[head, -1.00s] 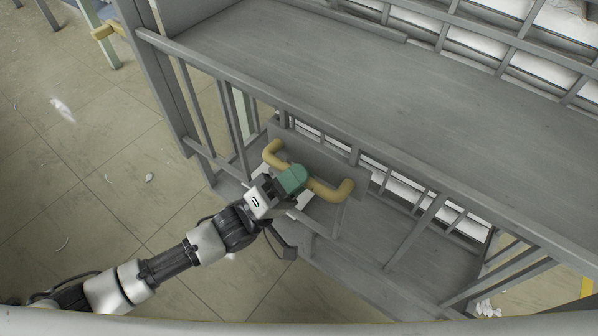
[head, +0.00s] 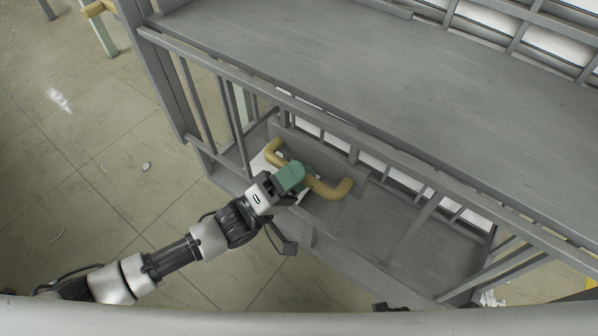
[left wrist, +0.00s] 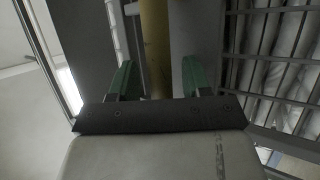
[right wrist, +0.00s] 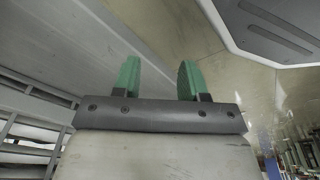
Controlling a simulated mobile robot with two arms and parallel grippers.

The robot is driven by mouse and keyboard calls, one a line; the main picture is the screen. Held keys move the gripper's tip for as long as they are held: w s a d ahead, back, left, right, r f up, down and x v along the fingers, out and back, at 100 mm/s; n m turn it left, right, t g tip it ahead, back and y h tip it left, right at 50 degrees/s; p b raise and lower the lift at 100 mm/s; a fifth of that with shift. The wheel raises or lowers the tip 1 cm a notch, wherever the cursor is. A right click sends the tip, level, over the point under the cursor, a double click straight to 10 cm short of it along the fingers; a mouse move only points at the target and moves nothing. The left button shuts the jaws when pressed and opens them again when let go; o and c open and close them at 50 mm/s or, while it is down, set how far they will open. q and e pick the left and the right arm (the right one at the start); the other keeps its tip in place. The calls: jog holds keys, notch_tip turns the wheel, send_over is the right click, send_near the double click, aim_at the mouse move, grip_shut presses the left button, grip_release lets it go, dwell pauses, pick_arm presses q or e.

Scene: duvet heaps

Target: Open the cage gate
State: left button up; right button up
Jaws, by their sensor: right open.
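The cage gate is a grey barred front with a flat plate (head: 325,152) bearing a bent yellow handle (head: 335,190). My left gripper (head: 294,176) is at the middle of the handle, its green fingers over it. In the left wrist view, the handle (left wrist: 155,45) runs between the two spread fingers, with gaps at both sides. The fingers partly hide the handle in the head view. My right gripper (right wrist: 160,80) is open and empty in the right wrist view, near a grey panel.
The grey cage top (head: 380,90) spans the upper right. Tiled floor (head: 90,170) with small scraps lies clear at the left. White layered material (head: 540,45) shows behind bars at the top right. A post with a yellow handle (head: 97,9) stands at the top left.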

pick_arm(q)
jog(key=b+v, duration=0.1)
jog(key=v, duration=0.9)
jog(key=shift+a+f, duration=0.15)
jog(key=shift+a, duration=0.25)
pick_arm(e)
jog(key=w+r, duration=0.2)
jog(key=r, duration=0.1)
jog(key=shift+a, duration=0.15)
pick_arm(q)
jog(key=shift+s, duration=0.15)
